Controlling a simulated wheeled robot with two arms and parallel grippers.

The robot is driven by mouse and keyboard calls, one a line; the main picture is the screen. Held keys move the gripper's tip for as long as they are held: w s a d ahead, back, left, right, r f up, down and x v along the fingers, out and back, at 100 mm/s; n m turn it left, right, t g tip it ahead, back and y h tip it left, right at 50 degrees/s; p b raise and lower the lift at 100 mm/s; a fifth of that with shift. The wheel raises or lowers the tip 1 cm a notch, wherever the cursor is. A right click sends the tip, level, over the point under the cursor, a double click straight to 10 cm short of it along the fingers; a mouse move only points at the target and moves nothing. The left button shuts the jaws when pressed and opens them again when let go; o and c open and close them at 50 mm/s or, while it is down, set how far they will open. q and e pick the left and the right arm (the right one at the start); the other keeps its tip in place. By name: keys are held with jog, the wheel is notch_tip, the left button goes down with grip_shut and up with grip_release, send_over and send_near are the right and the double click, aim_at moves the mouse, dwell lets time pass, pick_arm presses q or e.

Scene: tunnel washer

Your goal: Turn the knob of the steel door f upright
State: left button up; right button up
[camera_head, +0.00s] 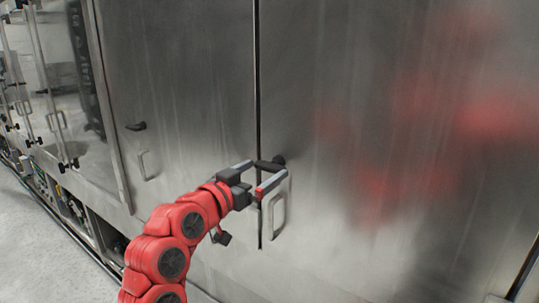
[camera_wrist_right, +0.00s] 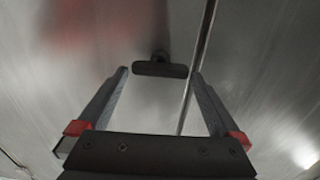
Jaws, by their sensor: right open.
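The steel door (camera_head: 400,130) is the large panel right of the dark vertical seam; no letter shows on it. Its black knob (camera_head: 268,164) sits by that seam, its bar lying roughly sideways with one end at the seam. My right gripper (camera_head: 265,168) is open at the knob, one finger towards each end of the bar. In the right wrist view the knob (camera_wrist_right: 160,69) lies crosswise between the tips of the right gripper (camera_wrist_right: 160,73), with a small gap at each side. My left gripper is not in view.
A metal pull handle (camera_head: 279,212) is on the door just below my gripper. The neighbouring panel has another black knob (camera_head: 136,126) and a handle (camera_head: 148,165). Glazed doors (camera_head: 70,75) stand at the far left. Grey floor (camera_head: 35,240) is clear at lower left.

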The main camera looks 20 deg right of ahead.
aim_at(266, 169)
jog(key=shift+p+x, duration=0.5)
jog(key=shift+x, duration=1.25)
